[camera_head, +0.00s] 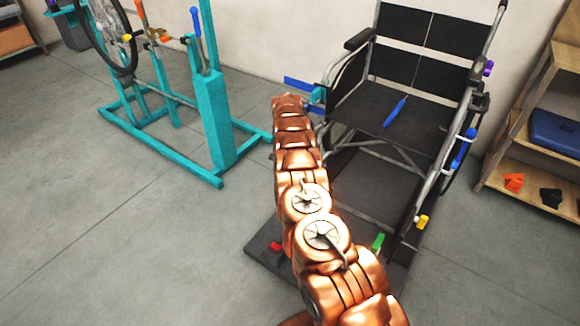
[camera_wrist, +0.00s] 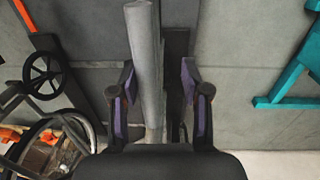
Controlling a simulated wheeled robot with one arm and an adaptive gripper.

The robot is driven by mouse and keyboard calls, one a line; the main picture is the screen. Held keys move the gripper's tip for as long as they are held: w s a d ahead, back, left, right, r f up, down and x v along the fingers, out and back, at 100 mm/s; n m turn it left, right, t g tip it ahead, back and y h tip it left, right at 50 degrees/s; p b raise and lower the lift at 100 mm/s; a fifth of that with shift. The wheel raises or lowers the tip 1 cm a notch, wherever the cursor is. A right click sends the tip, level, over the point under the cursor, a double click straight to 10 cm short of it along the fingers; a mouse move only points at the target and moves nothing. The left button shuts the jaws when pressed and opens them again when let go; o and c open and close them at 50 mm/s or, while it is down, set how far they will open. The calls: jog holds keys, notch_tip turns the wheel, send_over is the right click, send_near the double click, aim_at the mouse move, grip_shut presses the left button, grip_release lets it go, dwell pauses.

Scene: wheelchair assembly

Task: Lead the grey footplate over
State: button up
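In the head view my copper arm reaches up to the near left side of the wheelchair (camera_head: 415,100); my gripper's fingertips are hidden there. In the wrist view my gripper (camera_wrist: 158,85) is open, with two dark fingers padded in purple. A long grey bar (camera_wrist: 145,60) with a rounded end lies between the fingers, closer to the left one. A gap shows on its right side, with a darker strip behind. I cannot tell whether this bar is the grey footplate or a frame tube. No footplate is clearly recognisable in the head view.
A teal stand (camera_head: 215,120) holding a wheel (camera_head: 108,30) is at left. A dark platform (camera_head: 262,244) lies under the wheelchair. A wooden shelf (camera_head: 497,165) with a blue case (camera_head: 556,130) is at right. Floor at lower left is clear.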

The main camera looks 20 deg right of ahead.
jog(key=shift+s+d, duration=0.1)
jog(key=shift+d, duration=0.05)
jog(key=shift+r, duration=0.2)
notch_tip(320, 180, up, 12)
jog(key=shift+w+a+f, duration=0.25)
jog(key=shift+w+a, duration=0.05)
jog(key=shift+w, duration=0.1)
dwell(0.5)
